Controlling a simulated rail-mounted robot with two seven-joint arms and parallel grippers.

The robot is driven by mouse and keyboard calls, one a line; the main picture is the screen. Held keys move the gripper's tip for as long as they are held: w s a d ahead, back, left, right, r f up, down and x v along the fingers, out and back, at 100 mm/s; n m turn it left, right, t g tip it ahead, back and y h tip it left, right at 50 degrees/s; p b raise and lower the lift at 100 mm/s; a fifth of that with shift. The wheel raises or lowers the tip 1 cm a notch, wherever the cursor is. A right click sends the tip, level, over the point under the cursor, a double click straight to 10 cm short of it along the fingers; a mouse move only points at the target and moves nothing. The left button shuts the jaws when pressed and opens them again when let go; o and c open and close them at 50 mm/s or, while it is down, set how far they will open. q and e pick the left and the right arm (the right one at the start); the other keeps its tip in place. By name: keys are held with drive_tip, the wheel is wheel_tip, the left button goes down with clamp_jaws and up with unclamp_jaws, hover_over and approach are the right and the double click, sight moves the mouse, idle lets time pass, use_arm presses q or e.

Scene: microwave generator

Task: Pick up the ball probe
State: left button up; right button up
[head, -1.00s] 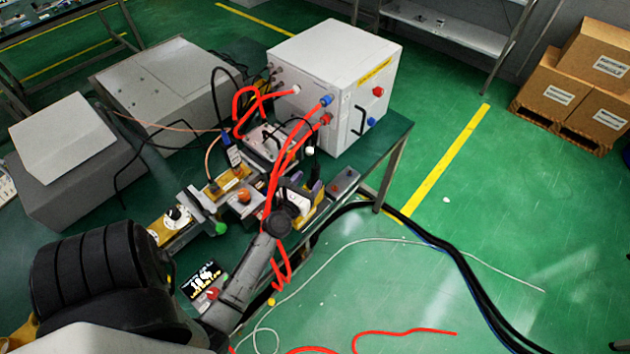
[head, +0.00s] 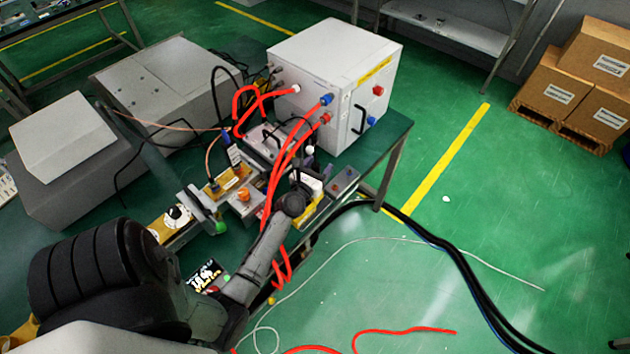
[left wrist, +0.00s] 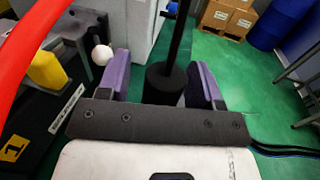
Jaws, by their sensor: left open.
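My left gripper (head: 311,170) is beside the bench edge in the head view, in front of the white cabinet. In the left wrist view its two purple fingers (left wrist: 164,62) are spread apart. A black upright rod with a thicker black cylinder at its lower end (left wrist: 165,84), which may be the ball probe, stands between the fingers. I cannot tell whether either finger touches it. A small white ball (left wrist: 102,55) shows just left of the left finger; it also shows in the head view (head: 309,149). How ball and rod relate is unclear. The right gripper is not in view.
The white cabinet (head: 335,80) with red cables (head: 275,180) stands behind the gripper; the cables loop close to my arm. Instruments on a yellow-and-grey rail (head: 180,217) lie to the left. Black cables (head: 450,245) cross the green floor on the right.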

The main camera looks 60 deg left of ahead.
use_arm(q)
clamp_jaws()
idle(0.4)
